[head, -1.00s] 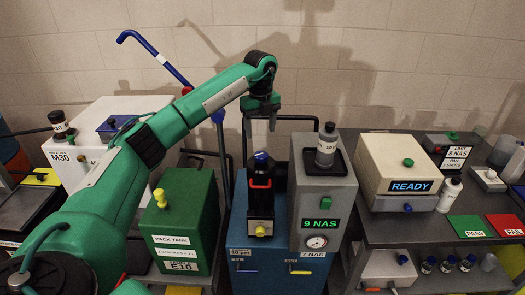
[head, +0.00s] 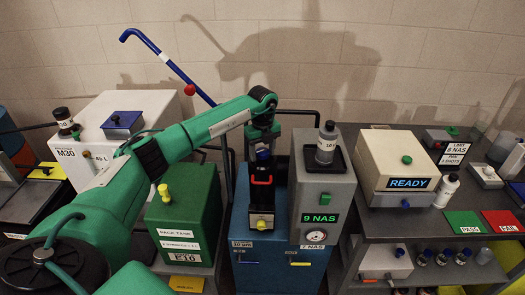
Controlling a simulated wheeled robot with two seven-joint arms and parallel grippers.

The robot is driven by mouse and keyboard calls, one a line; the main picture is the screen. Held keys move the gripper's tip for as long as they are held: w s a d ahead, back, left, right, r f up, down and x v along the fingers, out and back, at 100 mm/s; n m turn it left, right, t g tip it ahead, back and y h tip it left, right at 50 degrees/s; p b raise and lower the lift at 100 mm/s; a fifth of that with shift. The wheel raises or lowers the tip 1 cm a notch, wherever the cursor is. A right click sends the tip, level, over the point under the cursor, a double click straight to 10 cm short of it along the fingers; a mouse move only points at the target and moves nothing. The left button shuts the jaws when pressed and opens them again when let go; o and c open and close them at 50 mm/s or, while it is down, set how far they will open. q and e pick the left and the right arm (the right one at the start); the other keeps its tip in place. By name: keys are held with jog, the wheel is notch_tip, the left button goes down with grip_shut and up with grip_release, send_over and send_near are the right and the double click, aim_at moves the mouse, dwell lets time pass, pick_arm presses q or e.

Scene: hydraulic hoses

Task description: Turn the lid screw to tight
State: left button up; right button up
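A blue knob (head: 263,154), which looks like the lid screw, sits on top of a black filter housing (head: 260,198) with a red handle (head: 261,181). Whether the fingers touch or grip the knob is too small to tell. My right gripper is not in view.
A grey unit reading 9 NAS (head: 319,218) with a bottle (head: 326,142) on top stands close right of the housing. A green pack tank (head: 185,222) is on the left, under my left arm. A bent blue bar (head: 160,58) rises behind.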

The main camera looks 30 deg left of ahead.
pick_arm(q)
jog(key=c, duration=0.7)
